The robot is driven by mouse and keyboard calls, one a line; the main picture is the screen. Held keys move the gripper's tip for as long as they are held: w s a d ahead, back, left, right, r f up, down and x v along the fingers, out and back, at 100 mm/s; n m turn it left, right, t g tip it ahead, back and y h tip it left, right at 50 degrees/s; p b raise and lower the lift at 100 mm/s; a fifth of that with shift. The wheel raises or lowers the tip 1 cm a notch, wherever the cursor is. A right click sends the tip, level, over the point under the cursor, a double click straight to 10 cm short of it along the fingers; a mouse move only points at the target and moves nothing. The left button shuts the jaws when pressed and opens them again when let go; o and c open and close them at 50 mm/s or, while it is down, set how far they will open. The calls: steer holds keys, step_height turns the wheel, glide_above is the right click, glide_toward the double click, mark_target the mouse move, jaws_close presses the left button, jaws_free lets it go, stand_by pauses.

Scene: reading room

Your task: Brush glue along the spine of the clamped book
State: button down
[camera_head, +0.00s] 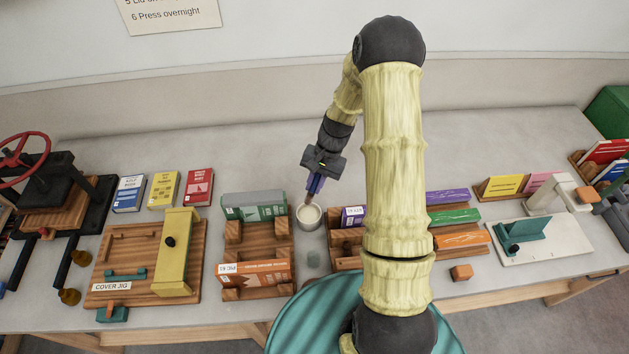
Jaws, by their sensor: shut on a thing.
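My gripper (316,184) is shut on a brush (309,198), of which only a short brown lower part shows. The brush points down at the glue pot (309,222), a small pale cup with whitish contents. The brush tip is at or just inside the pot's mouth; I cannot tell whether it touches the glue. Left of the pot, a wooden stand holds a green book (262,213) at the back and an orange book (262,273) at the front, between wooden blocks. I cannot tell for sure which book is the clamped one.
A cover jig (122,255) and three upright-labelled books (163,190) lie left. A red-wheeled press (48,195) stands far left. Right, behind my arm, are a rack of coloured books (455,216) and a white board (555,238).

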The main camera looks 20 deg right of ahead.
steer(key=shift+s, duration=0.1)
steer(key=shift+a+f+b, duration=0.1)
steer(key=shift+f+b, duration=0.2)
steer(key=shift+f, duration=0.05)
steer(key=shift+f+b, duration=0.55)
steer(key=shift+f, duration=0.15)
steer(key=shift+f+b, duration=1.35)
steer(key=shift+f, duration=0.6)
steer(key=shift+f+b, duration=0.35)
steer(key=shift+f, duration=0.3)
stand_by(0.3)
steer(key=shift+r+p, duration=2.6)
steer(key=shift+r, duration=1)
steer(key=shift+f, duration=0.1)
